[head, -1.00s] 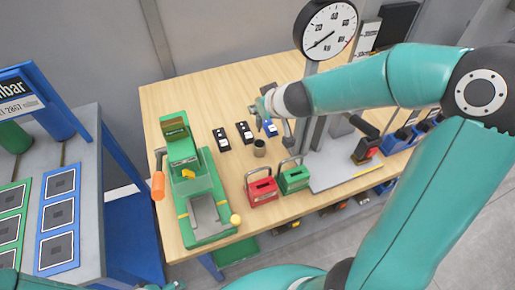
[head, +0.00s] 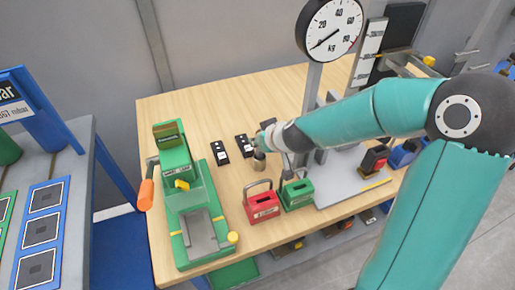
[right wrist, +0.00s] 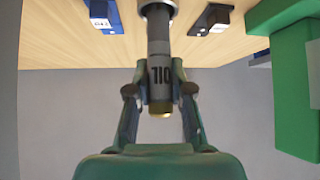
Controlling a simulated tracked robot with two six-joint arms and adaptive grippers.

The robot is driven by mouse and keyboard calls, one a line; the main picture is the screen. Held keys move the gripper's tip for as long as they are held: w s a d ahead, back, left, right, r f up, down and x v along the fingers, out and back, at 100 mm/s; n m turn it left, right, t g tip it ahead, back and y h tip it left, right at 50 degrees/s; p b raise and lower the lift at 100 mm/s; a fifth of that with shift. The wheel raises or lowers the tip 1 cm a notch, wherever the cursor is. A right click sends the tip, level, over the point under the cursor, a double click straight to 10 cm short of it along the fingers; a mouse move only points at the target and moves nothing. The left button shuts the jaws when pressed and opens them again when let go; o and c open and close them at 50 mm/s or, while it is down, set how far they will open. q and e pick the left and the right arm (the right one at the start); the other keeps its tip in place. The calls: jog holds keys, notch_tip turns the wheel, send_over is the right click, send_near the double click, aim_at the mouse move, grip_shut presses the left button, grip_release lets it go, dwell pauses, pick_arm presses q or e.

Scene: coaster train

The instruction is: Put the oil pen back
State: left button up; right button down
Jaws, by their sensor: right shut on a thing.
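The oil pen (right wrist: 160,65) is a grey cylinder with a dark "OIL" label and a brass-coloured end, seen in the right wrist view. My right gripper (right wrist: 158,85) is shut on it around the label. The pen's far end meets the round metal rim of a small cup (right wrist: 157,6); I cannot tell how deep it sits inside. In the head view the cup (head: 259,164) stands on the wooden table, and my right gripper (head: 264,143) is just above it, hiding most of the pen. My left gripper is not in view.
A red block (head: 263,207) and a green block (head: 298,195), both with handles, stand close in front of the cup. Dark labelled boxes (head: 220,153) lie behind left. A green fixture (head: 193,205) is at left; a dial scale (head: 331,28) rises behind right.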

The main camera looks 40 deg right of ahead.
jog(key=shift+f, duration=0.7)
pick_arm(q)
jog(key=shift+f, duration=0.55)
pick_arm(e)
jog(key=shift+r, duration=0.1)
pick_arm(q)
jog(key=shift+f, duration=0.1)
pick_arm(e)
jog(key=c, duration=1)
grip_release()
jog(key=shift+c, duration=0.2)
